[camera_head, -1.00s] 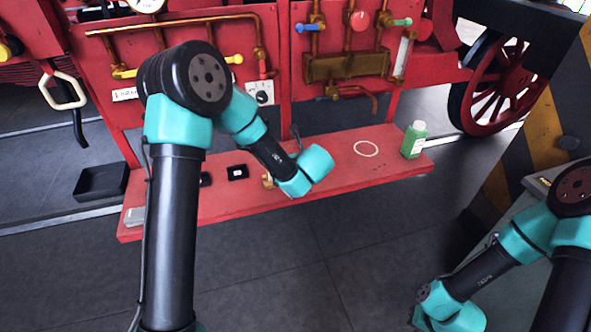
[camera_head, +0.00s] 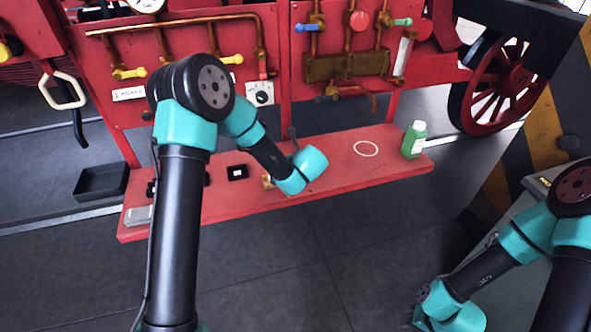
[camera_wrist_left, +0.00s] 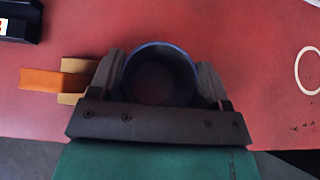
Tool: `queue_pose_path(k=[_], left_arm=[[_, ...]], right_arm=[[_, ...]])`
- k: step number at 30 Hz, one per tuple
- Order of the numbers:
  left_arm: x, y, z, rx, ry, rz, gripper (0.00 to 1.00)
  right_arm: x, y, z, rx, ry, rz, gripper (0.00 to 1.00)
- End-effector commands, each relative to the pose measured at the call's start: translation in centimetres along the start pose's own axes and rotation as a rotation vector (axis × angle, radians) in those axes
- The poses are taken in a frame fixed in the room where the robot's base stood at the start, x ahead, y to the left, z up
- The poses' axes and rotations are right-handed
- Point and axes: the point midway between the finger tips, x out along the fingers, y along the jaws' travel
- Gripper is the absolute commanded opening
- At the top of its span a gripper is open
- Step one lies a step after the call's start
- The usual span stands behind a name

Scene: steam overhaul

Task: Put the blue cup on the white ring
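The blue cup (camera_wrist_left: 160,47) shows in the left wrist view from above, its round rim and dark inside facing the camera. My left gripper (camera_wrist_left: 160,75) has a finger on each side of the cup, seemingly touching its walls. I cannot tell whether the cup is off the red shelf. In the head view my left wrist hides the cup and the fingers. The white ring (camera_head: 366,149) is a thin outline on the shelf, right of my left wrist, with nothing on it. Part of the ring (camera_wrist_left: 309,70) shows at the right edge of the wrist view.
The red shelf (camera_head: 335,171) runs below the pipes and valves. A green bottle (camera_head: 414,139) stands right of the ring. A brass and orange item (camera_wrist_left: 52,80) lies left of the cup. A small black box (camera_head: 237,172) sits further left.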

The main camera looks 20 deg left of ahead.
Motion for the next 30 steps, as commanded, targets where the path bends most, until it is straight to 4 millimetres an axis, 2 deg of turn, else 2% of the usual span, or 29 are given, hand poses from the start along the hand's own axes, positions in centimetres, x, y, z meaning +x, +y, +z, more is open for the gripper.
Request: queue_pose_path(k=[1,7,17,25,30], left_arm=[[0.0,0.0,0.0,0.000,0.000,0.000,0.59],[0.0,0.0,0.0,0.000,0.000,0.000,0.41],[-0.4,0.0,0.5,0.000,-0.001,-0.001,0.41],[-2.2,0.0,3.0,-0.002,-0.003,-0.001,0.41],[-4.7,0.8,1.3,0.002,0.001,-0.001,0.41]], right_arm=[[0.0,0.0,0.0,0.000,0.000,0.000,0.43],[0.0,0.0,0.0,0.000,0.000,0.000,0.43],[0.0,0.0,0.0,0.000,0.000,0.000,0.43],[0.0,0.0,0.0,0.000,0.000,0.000,0.43],[0.0,0.0,0.0,0.000,0.000,0.000,0.43]])
